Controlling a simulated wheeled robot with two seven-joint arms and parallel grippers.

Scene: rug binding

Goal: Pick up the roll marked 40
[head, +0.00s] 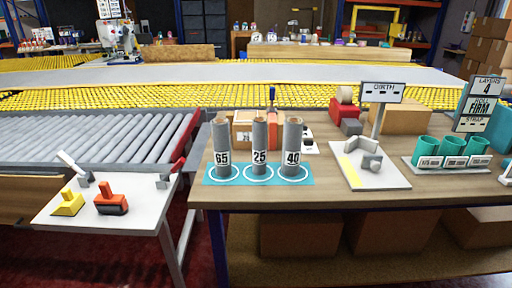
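The roll marked 40 (292,138) is a grey cylinder with a white label, standing upright at the right end of a row of three. The roll marked 25 (259,138) stands in the middle and the roll marked 65 (221,138) at the left. Each stands at a white ring on a blue mat (241,182) on the wooden table. The rolls stand apart from each other. I see neither of my grippers clearly in the head view, and nothing is holding the rolls.
Behind the rolls are a cardboard box (243,118) and a red tool. At left, a roller conveyor (125,140) adjoins a white shelf (140,205) with yellow and red tools.

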